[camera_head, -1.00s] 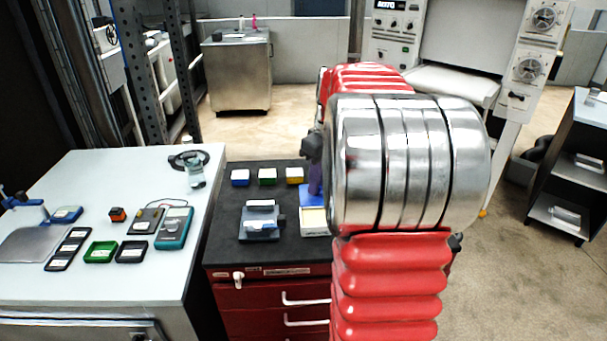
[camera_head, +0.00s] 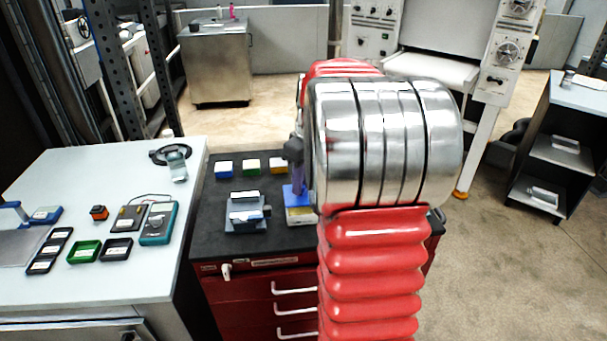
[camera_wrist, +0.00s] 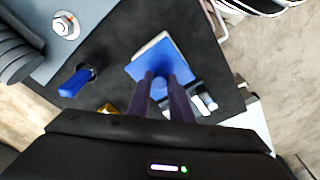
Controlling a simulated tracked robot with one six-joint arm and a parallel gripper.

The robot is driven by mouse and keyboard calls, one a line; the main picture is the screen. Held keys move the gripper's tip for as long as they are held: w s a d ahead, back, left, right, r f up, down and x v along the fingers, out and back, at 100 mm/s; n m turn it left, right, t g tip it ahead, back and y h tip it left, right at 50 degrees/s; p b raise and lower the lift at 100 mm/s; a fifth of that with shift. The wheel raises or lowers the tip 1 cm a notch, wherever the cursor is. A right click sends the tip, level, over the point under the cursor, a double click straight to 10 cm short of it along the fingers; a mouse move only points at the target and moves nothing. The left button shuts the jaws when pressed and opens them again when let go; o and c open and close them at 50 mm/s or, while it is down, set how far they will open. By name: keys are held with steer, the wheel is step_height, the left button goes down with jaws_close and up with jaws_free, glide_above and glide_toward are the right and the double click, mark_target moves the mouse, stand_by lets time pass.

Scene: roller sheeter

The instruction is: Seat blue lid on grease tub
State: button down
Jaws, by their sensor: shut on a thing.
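The blue lid (camera_head: 295,191) is a flat square plate with a round knob, seen from above in the wrist view (camera_wrist: 150,67). My gripper (camera_wrist: 164,84) has its two dark fingers shut on the knob. The pale grease tub (camera_head: 300,217) stands on the black cabinet top, its front showing under the lid in the head view. In the wrist view, the tub's pale rim (camera_wrist: 152,43) shows past the lid's upper edge, so the lid looks offset. I cannot tell whether lid and tub touch. My arm hides the area to their right in the head view.
A grey holder (camera_head: 246,218) stands close left of the tub. A pale workbench (camera_head: 110,270) with trays and a meter adjoins the left. Bare black top lies in front.

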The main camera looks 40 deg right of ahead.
steer(key=shift+f, duration=0.6)
steer(key=shift+f, duration=1)
stand_by(2.0)
steer(key=c, duration=1.5)
jaws_free()
steer(key=shift+o, duration=0.2)
steer(key=o, duration=0.3)
steer(key=shift+o, duration=0.2)
steer(key=shift+r, duration=0.1)
steer(key=shift+r, duration=3.45)
